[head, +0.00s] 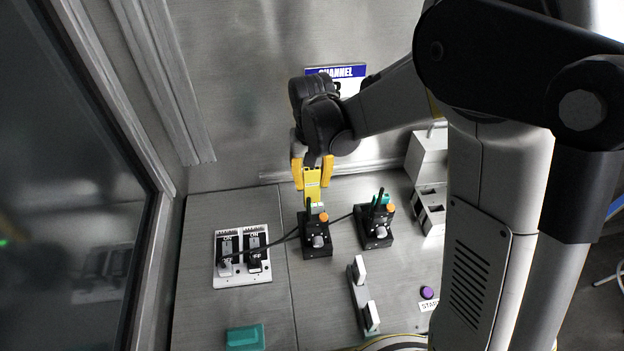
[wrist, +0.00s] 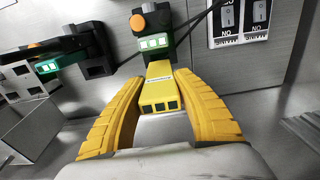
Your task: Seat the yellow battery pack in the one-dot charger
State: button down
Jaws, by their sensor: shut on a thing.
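My gripper (head: 312,172) has yellow fingers shut on the yellow battery pack (head: 313,187). In the wrist view the pack (wrist: 160,88) lies between the fingertips (wrist: 160,80), its end with several dark openings facing the camera. The pack is right at the back of the left black device (head: 316,240), which has an orange knob and a green part; I cannot tell whether they touch. The right black device (head: 376,231) has a green pack (head: 384,199) at its back. A white unit with dark slots (head: 431,205) at the right may be a charger; no dot marks are readable.
A switch panel (head: 219,279) with cables stands left of the devices. A rack with two white blocks (head: 359,296), a purple button (head: 427,292) and a teal block (head: 245,338) lie nearer the front. A blue-topped sign (head: 336,71) is behind my gripper. Bare bench lies between them.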

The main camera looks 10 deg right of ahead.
aim_at(312, 172)
jog(key=shift+f+b, duration=1.45)
jog(key=shift+f, duration=0.7)
jog(key=shift+f+b, duration=2)
jog(key=shift+f, duration=0.15)
jog(key=c, duration=0.9)
grip_release()
jog(key=shift+c, duration=0.2)
jog(key=shift+r, duration=0.1)
notch_tip(312, 172, up, 12)
jog(key=shift+f, duration=0.1)
